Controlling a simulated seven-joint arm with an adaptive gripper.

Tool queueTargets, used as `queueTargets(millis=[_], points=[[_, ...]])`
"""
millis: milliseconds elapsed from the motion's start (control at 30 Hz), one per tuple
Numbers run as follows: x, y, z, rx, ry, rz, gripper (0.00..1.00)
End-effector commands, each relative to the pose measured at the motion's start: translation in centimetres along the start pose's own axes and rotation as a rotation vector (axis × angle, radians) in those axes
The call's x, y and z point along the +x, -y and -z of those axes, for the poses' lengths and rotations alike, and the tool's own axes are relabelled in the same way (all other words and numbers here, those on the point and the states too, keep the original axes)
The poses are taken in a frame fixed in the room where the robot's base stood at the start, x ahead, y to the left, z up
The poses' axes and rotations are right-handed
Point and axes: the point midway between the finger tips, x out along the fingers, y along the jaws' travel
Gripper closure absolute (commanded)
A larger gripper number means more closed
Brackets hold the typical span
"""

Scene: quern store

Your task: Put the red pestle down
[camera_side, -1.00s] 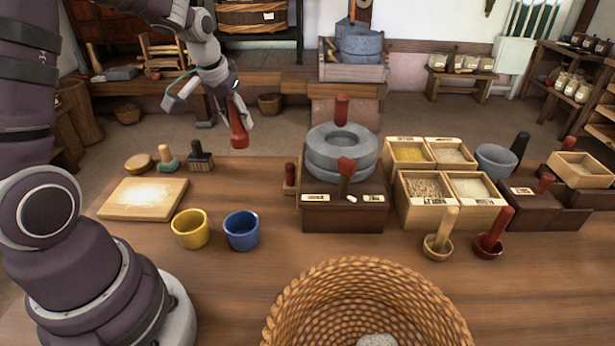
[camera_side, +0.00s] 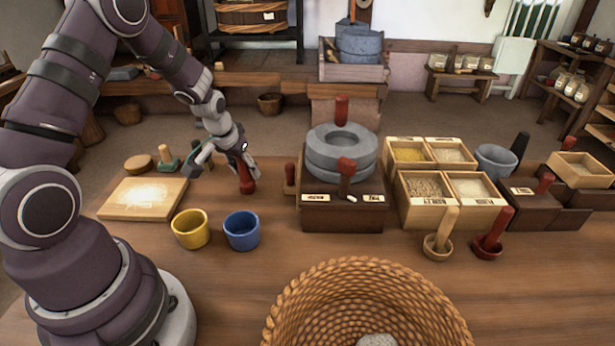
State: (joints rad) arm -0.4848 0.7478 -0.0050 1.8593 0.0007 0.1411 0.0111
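The red pestle (camera_side: 247,183) is upright at my gripper (camera_side: 244,168), behind and slightly right of the blue cup. Its wide lower end shows below the fingers, and its upper part is hidden by them. My gripper points down and appears closed around the pestle. The pestle's foot is at or very close to the wooden table top (camera_side: 265,275); I cannot tell whether it touches.
A blue cup (camera_side: 242,232) and a yellow cup (camera_side: 190,229) stand in front. A stone quern (camera_side: 341,153) on a dark base is to the right. A board (camera_side: 120,198) and a brush are to the left. A wicker basket (camera_side: 290,310) is at the front.

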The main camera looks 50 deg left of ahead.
Motion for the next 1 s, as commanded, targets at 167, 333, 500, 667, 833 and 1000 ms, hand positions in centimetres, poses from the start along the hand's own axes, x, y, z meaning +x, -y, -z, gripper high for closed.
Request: queueTargets(millis=[167, 333, 500, 667, 833, 1000], points=[[0.0, 0.0, 0.0, 0.0, 0.0, 0.0, 0.46], [0.0, 0.0, 0.0, 0.0, 0.0, 0.0, 0.46], [-0.8, 0.0, 0.2, 0.0, -0.002, 0.0, 0.46], [-3.6, 0.0, 0.2, 0.0, -0.006, 0.0, 0.46], [-7.2, 0.0, 0.3, 0.001, -0.008, -0.001, 0.46], [-10.5, 0.0, 0.2, 0.001, -0.006, -0.001, 0.46]])
